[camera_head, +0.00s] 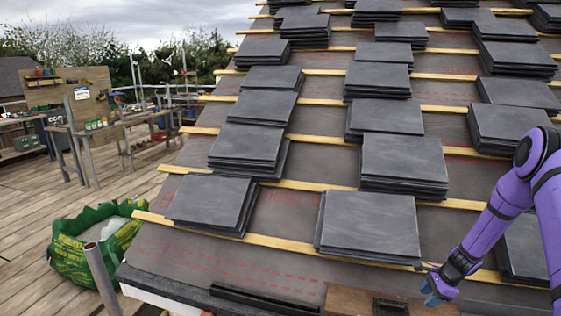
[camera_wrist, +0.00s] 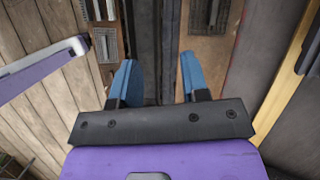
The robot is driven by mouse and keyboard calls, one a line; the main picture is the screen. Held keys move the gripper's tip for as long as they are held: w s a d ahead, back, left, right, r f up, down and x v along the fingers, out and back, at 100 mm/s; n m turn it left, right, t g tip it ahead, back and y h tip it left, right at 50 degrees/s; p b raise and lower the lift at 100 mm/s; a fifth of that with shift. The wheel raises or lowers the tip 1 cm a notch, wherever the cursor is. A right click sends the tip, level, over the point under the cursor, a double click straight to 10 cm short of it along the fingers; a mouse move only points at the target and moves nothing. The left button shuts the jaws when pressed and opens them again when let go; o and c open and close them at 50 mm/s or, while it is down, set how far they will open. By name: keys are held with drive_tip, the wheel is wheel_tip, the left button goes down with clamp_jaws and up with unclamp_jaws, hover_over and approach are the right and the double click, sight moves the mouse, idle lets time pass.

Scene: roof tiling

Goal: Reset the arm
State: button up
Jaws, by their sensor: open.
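My purple arm reaches in from the right in the head view. My gripper (camera_head: 432,288) is at the lower right, near the roof's lower edge and beside the lowest wooden batten. In the wrist view my gripper (camera_wrist: 158,80) shows two blue fingers spread apart with nothing between them. Below the fingers are dark strips and a brown wooden board (camera_wrist: 207,65). Whether the fingertips touch anything cannot be told.
Stacks of grey slates (camera_head: 370,223) lie on the sloped roof across wooden battens (camera_head: 285,241). A green bag (camera_head: 75,255) and a grey pole (camera_head: 101,280) stand at the lower left. A workbench (camera_head: 95,130) is further back. The wooden deck (camera_head: 30,215) has free room.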

drive_tip(key=a+r+n+h, duration=0.1)
drive_tip(key=a+r+n, duration=0.15)
drive_tip(key=r, duration=0.75)
drive_tip(key=a+r+n, duration=0.2)
drive_tip(key=a+r, duration=0.1)
drive_tip(key=r, duration=0.7)
drive_tip(key=s+a+r+n+t, duration=0.1)
drive_tip(key=s+a+r+n, duration=0.2)
drive_tip(key=r, duration=0.6)
drive_tip(key=s+a+r+n, duration=0.2)
drive_tip(key=s+a+r, duration=0.1)
drive_tip(key=r, duration=0.5)
drive_tip(key=s+a+r+n+t+h, duration=0.1)
drive_tip(key=s+a+r+n, duration=0.2)
drive_tip(key=s+r, duration=0.35)
drive_tip(key=s+a+r+n+h, duration=0.1)
drive_tip(key=s+a+r+n, duration=0.15)
drive_tip(key=s+r, duration=0.45)
drive_tip(key=s+a+r+n+t+h, duration=0.1)
drive_tip(key=s+n, duration=0.3)
drive_tip(key=s, duration=1.1)
drive_tip(key=shift+s+a+r+t, duration=0.25)
drive_tip(key=shift+s+a+t, duration=0.15)
